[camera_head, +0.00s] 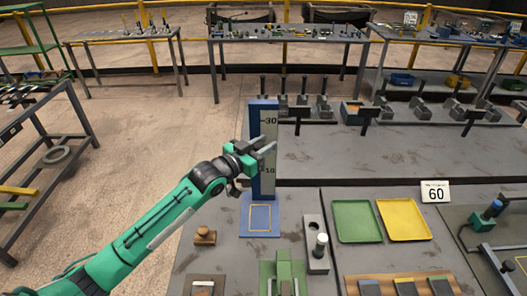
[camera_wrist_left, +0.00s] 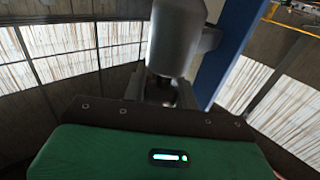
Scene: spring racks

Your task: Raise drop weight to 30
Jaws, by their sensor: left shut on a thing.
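A blue upright stand (camera_head: 257,115) carries a pale scale (camera_head: 269,128) marked 30 near the top and 10 lower down. My left gripper (camera_head: 262,151) is in front of the stand, between these two marks, and partly covers the scale. It is shut on the grey drop weight, which shows large as a rounded grey cylinder in the left wrist view (camera_wrist_left: 178,40). The blue stand is right behind it there. In the head view the weight is hard to tell from the gripper fingers. My right gripper is not in view.
The stand's blue base (camera_head: 245,226) has a yellow outlined square. A green tray (camera_head: 356,222) and a yellow tray (camera_head: 404,220) lie to its right, by a sign reading 60 (camera_head: 436,192). A wooden knob (camera_head: 205,236) and a green fixture (camera_head: 284,270) stand nearer.

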